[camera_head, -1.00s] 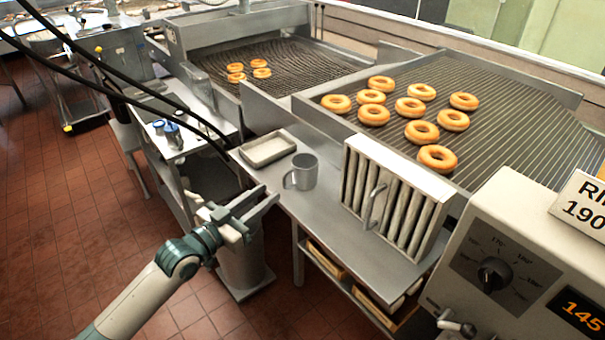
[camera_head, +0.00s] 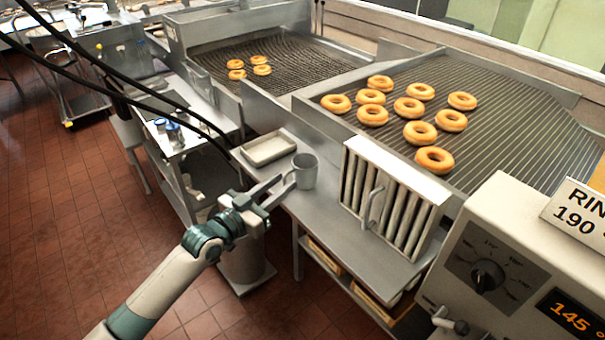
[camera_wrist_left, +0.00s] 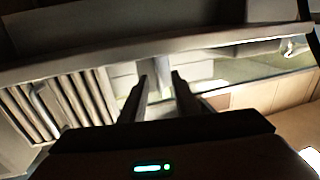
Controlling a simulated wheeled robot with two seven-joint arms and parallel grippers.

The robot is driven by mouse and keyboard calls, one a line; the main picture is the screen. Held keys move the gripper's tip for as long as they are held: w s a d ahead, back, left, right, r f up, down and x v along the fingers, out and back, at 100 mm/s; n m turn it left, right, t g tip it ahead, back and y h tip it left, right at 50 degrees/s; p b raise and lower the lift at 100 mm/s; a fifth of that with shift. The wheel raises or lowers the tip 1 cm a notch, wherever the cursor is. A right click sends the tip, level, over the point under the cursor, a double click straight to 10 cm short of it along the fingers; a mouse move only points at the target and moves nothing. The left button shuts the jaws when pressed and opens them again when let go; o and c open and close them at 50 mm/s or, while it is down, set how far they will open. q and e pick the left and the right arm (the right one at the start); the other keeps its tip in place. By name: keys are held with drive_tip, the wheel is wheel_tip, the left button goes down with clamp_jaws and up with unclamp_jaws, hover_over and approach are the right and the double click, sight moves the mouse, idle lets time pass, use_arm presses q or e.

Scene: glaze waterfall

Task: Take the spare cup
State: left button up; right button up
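The grey metal cup (camera_head: 306,172) stands upright on the steel side table, its handle facing left toward my left gripper. My left gripper (camera_head: 284,184) is at the cup's handle side, with its fingers pointing at the cup. In the left wrist view the two dark fingers (camera_wrist_left: 158,84) are apart. I cannot tell whether a finger touches the handle. My right gripper is not in view.
A shallow metal tray (camera_head: 268,149) lies left of the cup. A slatted filter panel with a handle (camera_head: 392,200) stands right of it. Doughnuts (camera_head: 420,132) sit on the wire rack behind. A control box with a dial (camera_head: 487,277) is at front right.

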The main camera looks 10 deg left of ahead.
use_arm(q)
clamp_jaws()
drive_tip(key=shift+r, duration=0.15)
wheel_tip(320, 180, up, 10)
drive_tip(key=b, duration=0.1)
drive_tip(key=shift+b, duration=0.35)
idle(0.6)
